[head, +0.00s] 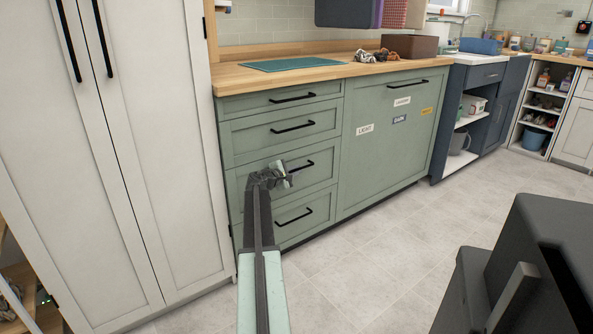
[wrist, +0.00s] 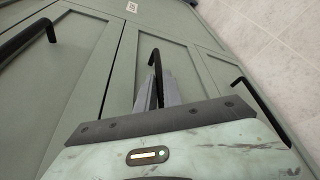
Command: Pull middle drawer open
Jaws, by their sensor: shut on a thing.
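The green cabinet has a stack of drawers with black bar handles. The third drawer from the top (head: 318,178) looks flush with its neighbours. My gripper (head: 288,177) is at this drawer's front, shut on its black handle (head: 302,165). In the wrist view, my gripper (wrist: 155,92) has its fingers around the handle (wrist: 155,64), and part of the bar sticks out beyond them. My gripper hides some of the handle and drawer front in the head view.
Drawers with handles sit above (head: 292,127) and below (head: 294,216). A tall white cupboard (head: 150,140) stands close on the left. A large labelled green panel (head: 385,165) is on the right. The tiled floor (head: 370,260) in front is clear.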

